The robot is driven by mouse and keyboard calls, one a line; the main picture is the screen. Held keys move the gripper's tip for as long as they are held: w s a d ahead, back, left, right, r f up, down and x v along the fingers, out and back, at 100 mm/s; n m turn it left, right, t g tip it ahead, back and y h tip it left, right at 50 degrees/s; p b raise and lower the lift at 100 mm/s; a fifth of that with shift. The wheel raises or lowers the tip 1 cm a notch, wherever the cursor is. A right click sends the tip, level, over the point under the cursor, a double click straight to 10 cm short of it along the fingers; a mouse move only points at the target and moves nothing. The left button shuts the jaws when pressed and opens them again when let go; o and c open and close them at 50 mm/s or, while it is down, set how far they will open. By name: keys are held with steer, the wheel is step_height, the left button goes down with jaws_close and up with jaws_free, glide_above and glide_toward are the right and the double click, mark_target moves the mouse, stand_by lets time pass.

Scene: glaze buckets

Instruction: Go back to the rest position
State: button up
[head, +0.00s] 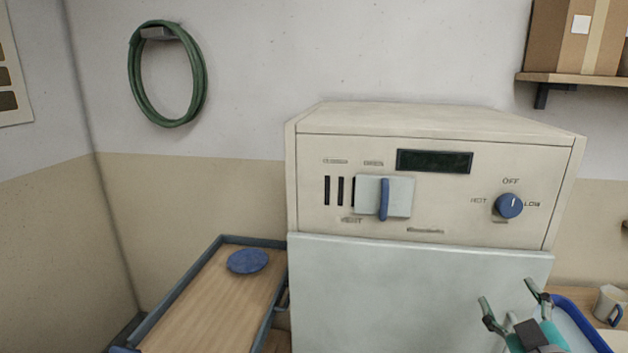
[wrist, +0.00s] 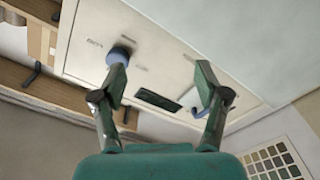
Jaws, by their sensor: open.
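My gripper (head: 509,292) is at the lower right of the head view, in front of the cream machine's pale front (head: 400,290) and below its dial. Its two fingers are spread, with nothing between them. In the wrist view the open fingers (wrist: 160,82) point toward the machine's panel, with the dark display (wrist: 158,100) showing between them. The left fingertip overlaps the blue dial (wrist: 120,55) in that view; I see no sign of contact.
The machine has a blue dial (head: 509,205) and a blue-handled slider plate (head: 384,197). A blue disc (head: 248,261) lies on a wooden-topped, rimmed surface at left. A mug (head: 609,303) and a blue-rimmed tray (head: 584,322) are at right. A shelf (head: 570,78) holds a carton.

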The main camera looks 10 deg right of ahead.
steer(key=s+a+f+m+g+y, duration=0.1)
steer(key=s+a+f+m, duration=0.1)
steer(key=s+a+f, duration=0.7)
steer(key=s+a+f+m+g+y, duration=0.1)
steer(key=s+a+f, duration=0.4)
steer(key=f, duration=0.8)
steer(key=s+a+f+y, duration=0.1)
steer(key=s+a+f, duration=0.1)
steer(key=s, duration=1)
steer(key=s+a+f+m+g+y, duration=0.1)
steer(key=s+a+f, duration=0.1)
steer(key=s, duration=1)
steer(key=shift+a+y, duration=0.4)
steer(key=shift+a, duration=0.35)
